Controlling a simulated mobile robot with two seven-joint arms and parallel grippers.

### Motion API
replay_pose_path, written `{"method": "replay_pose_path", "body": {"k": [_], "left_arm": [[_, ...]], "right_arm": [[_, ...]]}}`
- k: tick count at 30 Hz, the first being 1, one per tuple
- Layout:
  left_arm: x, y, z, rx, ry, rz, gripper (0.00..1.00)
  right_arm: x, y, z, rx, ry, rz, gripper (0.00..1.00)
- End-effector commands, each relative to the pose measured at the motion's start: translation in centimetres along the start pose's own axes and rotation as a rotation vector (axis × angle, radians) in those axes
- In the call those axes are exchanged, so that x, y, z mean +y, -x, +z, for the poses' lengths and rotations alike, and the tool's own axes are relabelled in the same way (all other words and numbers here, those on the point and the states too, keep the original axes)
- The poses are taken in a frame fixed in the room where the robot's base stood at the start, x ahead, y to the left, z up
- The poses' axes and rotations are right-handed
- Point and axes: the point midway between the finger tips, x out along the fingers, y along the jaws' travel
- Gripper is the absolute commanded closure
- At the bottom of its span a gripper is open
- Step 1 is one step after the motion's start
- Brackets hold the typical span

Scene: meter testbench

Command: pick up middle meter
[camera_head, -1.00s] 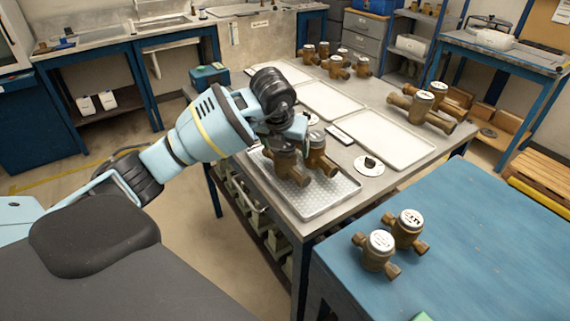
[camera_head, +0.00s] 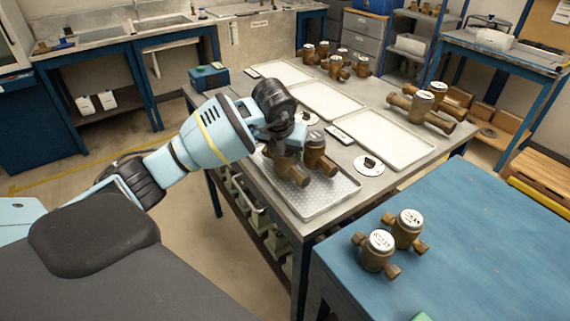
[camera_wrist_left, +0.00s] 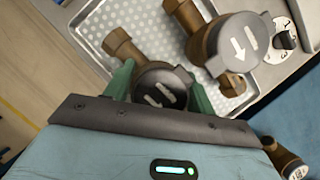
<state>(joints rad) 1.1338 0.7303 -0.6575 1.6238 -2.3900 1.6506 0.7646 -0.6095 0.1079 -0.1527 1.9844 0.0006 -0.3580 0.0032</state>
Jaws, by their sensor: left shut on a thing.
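Two brown brass meters with round grey lids are in the perforated metal tray (camera_head: 325,207) at the front of the grey bench. My left gripper (camera_wrist_left: 162,92) has its green fingers on either side of the lid of the left one, the held meter (camera_wrist_left: 160,78), and is shut on it. In the head view the gripper (camera_head: 287,152) hides most of that meter's top; its brown body (camera_head: 291,173) shows below. The other tray meter (camera_head: 318,158) stands close on the right and also shows in the wrist view (camera_wrist_left: 232,42). I cannot tell whether the held meter is off the tray. My right gripper is not in view.
Two more meters (camera_head: 378,250) stand on the blue table (camera_head: 470,250) at the right. Flat white trays (camera_head: 395,140) cover the bench's middle, with meters beyond. A white disc with a black knob (camera_head: 369,166) sits right of the metal tray.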

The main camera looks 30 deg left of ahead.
Motion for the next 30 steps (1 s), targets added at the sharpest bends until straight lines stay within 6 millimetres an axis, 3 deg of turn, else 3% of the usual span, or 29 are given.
{"method": "replay_pose_path", "body": {"k": [11,20,30], "left_arm": [[0.0,0.4,0.2,-0.004,0.001,-0.002,0.92],[0.0,3.4,1.6,-0.006,0.001,-0.002,0.92],[-3.9,6.0,-3.5,-0.003,-0.006,-0.005,0.92]], "right_arm": [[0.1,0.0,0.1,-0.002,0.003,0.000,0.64],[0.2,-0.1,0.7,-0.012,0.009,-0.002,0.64],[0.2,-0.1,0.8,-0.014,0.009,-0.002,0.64]]}}
